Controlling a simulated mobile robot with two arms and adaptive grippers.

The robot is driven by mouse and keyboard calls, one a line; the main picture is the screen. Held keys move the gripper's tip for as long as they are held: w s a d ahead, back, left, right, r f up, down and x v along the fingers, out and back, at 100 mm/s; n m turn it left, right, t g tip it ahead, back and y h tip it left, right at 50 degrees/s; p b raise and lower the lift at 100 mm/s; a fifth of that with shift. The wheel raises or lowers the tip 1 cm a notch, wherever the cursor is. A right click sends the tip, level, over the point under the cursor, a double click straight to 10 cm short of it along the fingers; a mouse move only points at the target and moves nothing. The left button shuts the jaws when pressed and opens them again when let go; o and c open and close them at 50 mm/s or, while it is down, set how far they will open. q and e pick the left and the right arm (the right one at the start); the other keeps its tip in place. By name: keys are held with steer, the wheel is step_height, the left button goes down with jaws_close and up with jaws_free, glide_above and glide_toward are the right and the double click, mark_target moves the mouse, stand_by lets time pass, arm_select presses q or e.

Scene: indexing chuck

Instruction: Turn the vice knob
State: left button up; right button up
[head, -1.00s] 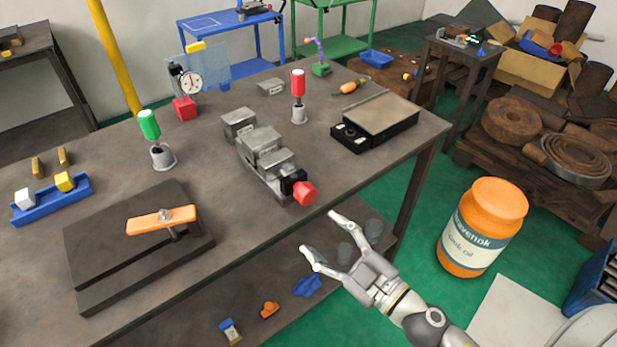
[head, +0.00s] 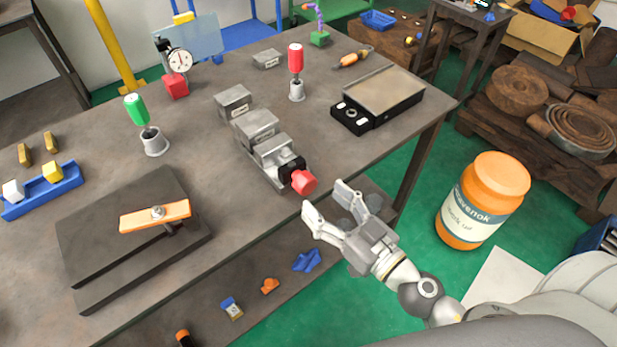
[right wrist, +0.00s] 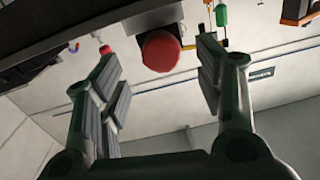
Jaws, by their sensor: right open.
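The grey metal vice (head: 257,132) sits on the workbench near its front right edge. Its red knob (head: 304,182) faces the front edge on a black mount. My right gripper (head: 326,200) is open and empty, just in front of the knob and apart from it in the head view. In the right wrist view the red knob (right wrist: 161,51) shows between and beyond the two spread fingers (right wrist: 160,85). I cannot tell how far the fingertips are from it. My left gripper is not in view.
Near the vice stand a red-handled tool (head: 296,70) in a holder and a black box with a beige top (head: 382,92). A lower shelf (head: 262,318) holds small items. An orange jar (head: 484,200) stands right.

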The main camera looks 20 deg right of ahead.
mark_target(310, 189)
steer(key=p+x, duration=0.2)
steer(key=x, duration=0.2)
steer(key=shift+w+a+r, duration=0.1)
steer(key=shift+w+r, duration=0.05)
steer(key=shift+w, duration=0.1)
steer(key=shift+w+a, duration=0.25)
steer(key=shift+w, duration=0.3)
steer(key=c, duration=1)
steer(key=shift+n+p, duration=0.35)
steer(key=shift+n, duration=0.15)
